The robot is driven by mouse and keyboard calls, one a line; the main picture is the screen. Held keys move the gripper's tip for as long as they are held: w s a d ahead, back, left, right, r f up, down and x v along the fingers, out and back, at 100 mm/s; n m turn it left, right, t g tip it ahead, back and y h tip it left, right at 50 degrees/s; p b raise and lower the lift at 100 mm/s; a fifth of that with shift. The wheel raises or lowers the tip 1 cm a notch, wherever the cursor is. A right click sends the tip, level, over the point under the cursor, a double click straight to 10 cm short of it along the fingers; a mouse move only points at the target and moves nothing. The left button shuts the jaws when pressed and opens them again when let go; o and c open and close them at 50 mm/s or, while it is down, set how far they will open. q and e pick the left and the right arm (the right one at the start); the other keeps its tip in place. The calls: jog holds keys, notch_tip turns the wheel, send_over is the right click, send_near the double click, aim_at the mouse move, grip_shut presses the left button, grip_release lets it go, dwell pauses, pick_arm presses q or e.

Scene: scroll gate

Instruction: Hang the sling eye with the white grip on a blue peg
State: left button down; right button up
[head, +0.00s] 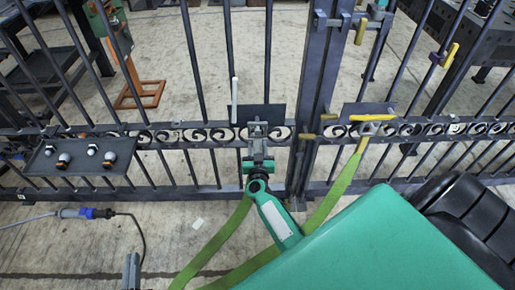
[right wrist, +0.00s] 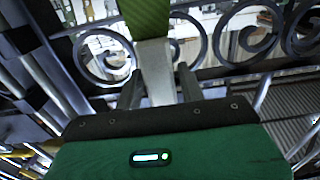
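My right gripper (head: 258,130) is at the gate, in front of a dark plate. The right wrist view shows its two grey fingers (right wrist: 159,86) closed on either side of a pale grey piece of the sling eye (right wrist: 154,65), with the green strap (right wrist: 146,17) beyond. A white bar (head: 234,98), seemingly the white grip, stands upright just left of the gripper in the head view. I cannot make out a blue peg; the gripper hides part of the plate. A grey tip (head: 132,271) at the bottom left appears to be my left gripper, mostly cut off.
A yellow grip (head: 372,118) lies across the right-hand plate, with green strap (head: 338,185) hanging below. A dark shelf (head: 75,170) on the gate holds several small fittings. A cable with a blue connector (head: 85,213) lies at left. Gate bars and a thick post (head: 318,75) surround the work area.

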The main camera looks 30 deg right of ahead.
jog(key=c, duration=0.7)
jog(key=shift+r, duration=0.2)
jog(key=shift+r+p, duration=0.6)
jog(key=shift+p, duration=0.4)
jog(key=shift+p+v, duration=1.75)
jog(key=shift+v, duration=1.75)
jog(key=shift+a, duration=0.1)
